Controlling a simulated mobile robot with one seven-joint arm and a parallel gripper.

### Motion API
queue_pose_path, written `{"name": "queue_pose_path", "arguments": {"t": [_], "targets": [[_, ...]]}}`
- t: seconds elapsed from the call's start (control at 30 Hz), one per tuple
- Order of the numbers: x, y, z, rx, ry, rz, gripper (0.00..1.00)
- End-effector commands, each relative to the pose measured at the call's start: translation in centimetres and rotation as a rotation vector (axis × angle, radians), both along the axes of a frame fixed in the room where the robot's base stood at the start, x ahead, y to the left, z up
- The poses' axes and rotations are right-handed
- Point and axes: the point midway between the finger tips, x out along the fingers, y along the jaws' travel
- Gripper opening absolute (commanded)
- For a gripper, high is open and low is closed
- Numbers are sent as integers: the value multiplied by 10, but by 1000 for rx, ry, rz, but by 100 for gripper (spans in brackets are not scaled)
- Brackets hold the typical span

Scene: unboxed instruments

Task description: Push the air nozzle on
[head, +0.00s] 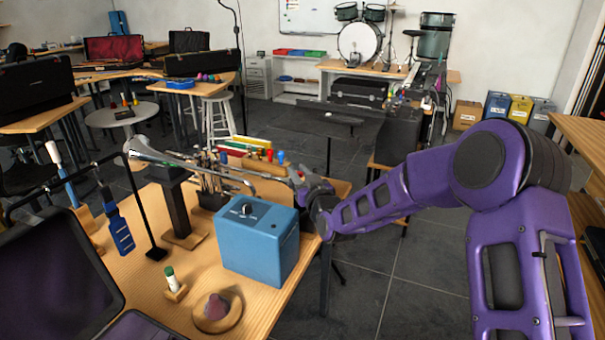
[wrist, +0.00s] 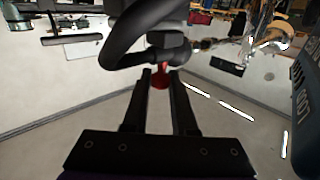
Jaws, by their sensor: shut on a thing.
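My gripper (wrist: 163,84) points away from the camera in the wrist view. Its two black fingers are close around a dark piece with a red part (wrist: 160,80), which looks like the air nozzle. A thick black curved hose (wrist: 128,38) loops just beyond the fingertips; I cannot tell whether it joins the nozzle. In the head view my gripper (head: 302,182) is above the table's right edge, behind the blue box (head: 255,250) with a knob on top. What it holds is too small to make out there. Whether the nozzle is seated on anything is hidden.
A green-capped bottle (head: 170,278), a round wooden holder (head: 217,312) and a dark case (head: 55,275) are nearer. The floor right of the table is open.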

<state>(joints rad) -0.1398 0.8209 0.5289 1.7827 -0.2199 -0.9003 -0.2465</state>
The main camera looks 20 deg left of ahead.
Motion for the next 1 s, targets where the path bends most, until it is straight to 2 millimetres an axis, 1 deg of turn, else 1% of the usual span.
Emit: {"name": "queue_pose_path", "arguments": {"t": [0.03,0.17,0.2,0.5,0.67,0.77,1.0], "targets": [[-2,3,1,2,-1,6,29],[-1,3,1,2,-1,5,53],[-1,3,1,2,-1,5,56],[-2,1,1,1,-2,3,56],[-11,-8,2,1,-2,3,56],[-24,-19,2,-1,-2,2,56],[-66,-55,1,-1,0,3,56]]}}
